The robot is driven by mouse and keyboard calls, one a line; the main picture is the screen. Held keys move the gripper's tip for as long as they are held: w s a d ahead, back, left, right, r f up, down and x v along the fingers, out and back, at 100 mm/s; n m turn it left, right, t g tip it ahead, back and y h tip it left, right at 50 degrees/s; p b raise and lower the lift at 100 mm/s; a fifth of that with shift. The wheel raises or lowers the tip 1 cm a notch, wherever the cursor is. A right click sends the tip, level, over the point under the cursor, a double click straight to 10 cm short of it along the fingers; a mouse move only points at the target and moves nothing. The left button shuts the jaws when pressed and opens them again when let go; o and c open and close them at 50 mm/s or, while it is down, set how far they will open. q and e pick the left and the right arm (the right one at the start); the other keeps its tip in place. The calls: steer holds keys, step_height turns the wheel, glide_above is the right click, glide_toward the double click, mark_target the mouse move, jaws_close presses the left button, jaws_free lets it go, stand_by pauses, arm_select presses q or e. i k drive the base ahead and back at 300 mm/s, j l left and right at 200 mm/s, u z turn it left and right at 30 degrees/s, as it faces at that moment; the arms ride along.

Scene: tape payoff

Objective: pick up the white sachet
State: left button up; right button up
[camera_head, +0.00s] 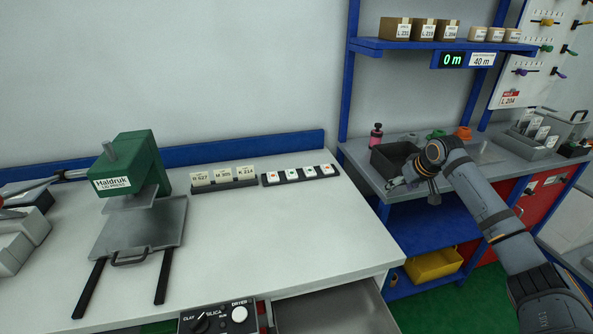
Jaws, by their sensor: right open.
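No thing in view can be surely told as the white sachet. Small white pieces with coloured dots (288,175) sit in a row in a dark holder on the white bench. Beside them, pale labelled cards or packets (222,176) stand in another dark holder. My right gripper (399,182) is far to the right of both rows, low in front of a dark bin on the grey side bench. It is open, its fingers small and partly lost against the bin; I see nothing held.
A green press (131,166) with a grey plate stands at the left of the white bench (265,235). The dark bin (392,158) is on the side bench, under a blue shelf (440,46) with boxes. The bench's middle front is clear.

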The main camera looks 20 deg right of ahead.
mark_target(309, 172)
steer(key=i+j, duration=0.7)
steer(key=j, duration=0.15)
